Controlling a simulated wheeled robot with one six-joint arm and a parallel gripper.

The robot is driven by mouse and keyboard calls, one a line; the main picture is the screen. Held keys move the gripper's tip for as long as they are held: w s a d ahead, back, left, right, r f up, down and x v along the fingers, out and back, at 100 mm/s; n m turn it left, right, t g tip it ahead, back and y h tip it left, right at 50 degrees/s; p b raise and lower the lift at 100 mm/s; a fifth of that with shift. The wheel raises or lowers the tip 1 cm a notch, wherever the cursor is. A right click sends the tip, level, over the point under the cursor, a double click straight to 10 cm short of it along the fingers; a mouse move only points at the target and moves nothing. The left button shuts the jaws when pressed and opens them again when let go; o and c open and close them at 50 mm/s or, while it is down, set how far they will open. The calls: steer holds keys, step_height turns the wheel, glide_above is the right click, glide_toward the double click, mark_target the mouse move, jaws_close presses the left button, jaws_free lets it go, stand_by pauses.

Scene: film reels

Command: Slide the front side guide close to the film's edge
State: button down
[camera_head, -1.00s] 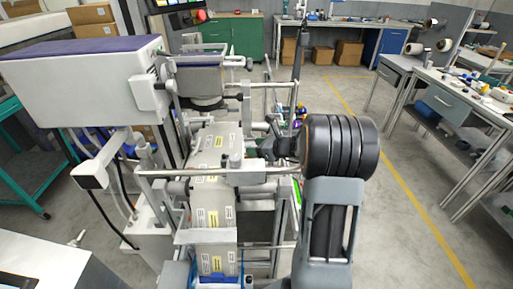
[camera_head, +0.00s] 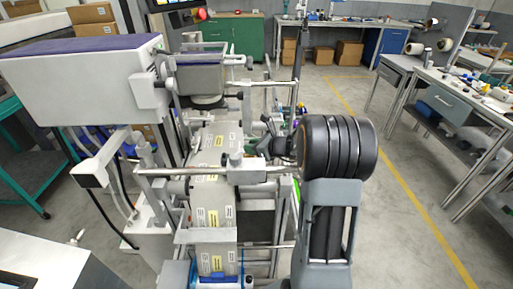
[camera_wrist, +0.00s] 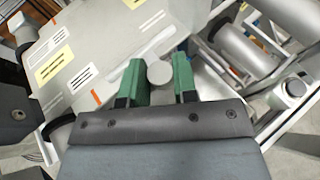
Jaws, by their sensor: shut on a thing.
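The pale film (camera_head: 213,217) with white and yellow labels runs through the machine. It also fills the upper left of the wrist view (camera_wrist: 100,62). In the wrist view, my gripper (camera_wrist: 159,78) has its green fingers on either side of a round grey knob (camera_wrist: 160,72), close to the film's edge. The knob appears to belong to the front side guide, whose body is mostly hidden there. In the head view, a grey guide block (camera_head: 236,161) sits on the crossbar near the film's right edge. The exact gap to the film cannot be told.
A metal crossbar (camera_head: 275,171) spans the film path, and a silver roller (camera_wrist: 240,48) lies right of my gripper in the wrist view. A white machine housing (camera_head: 80,85) stands at left. The floor (camera_head: 400,130) at right is open, with workbenches beyond.

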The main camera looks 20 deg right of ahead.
steer(key=c, duration=0.9)
jaws_free()
steer(key=p+v, duration=0.1)
steer(key=v, duration=1.2)
steer(key=shift+s+d+r, duration=0.1)
steer(key=shift+s+d, duration=0.1)
steer(key=shift+s, duration=0.1)
steer(key=shift+r, duration=0.1)
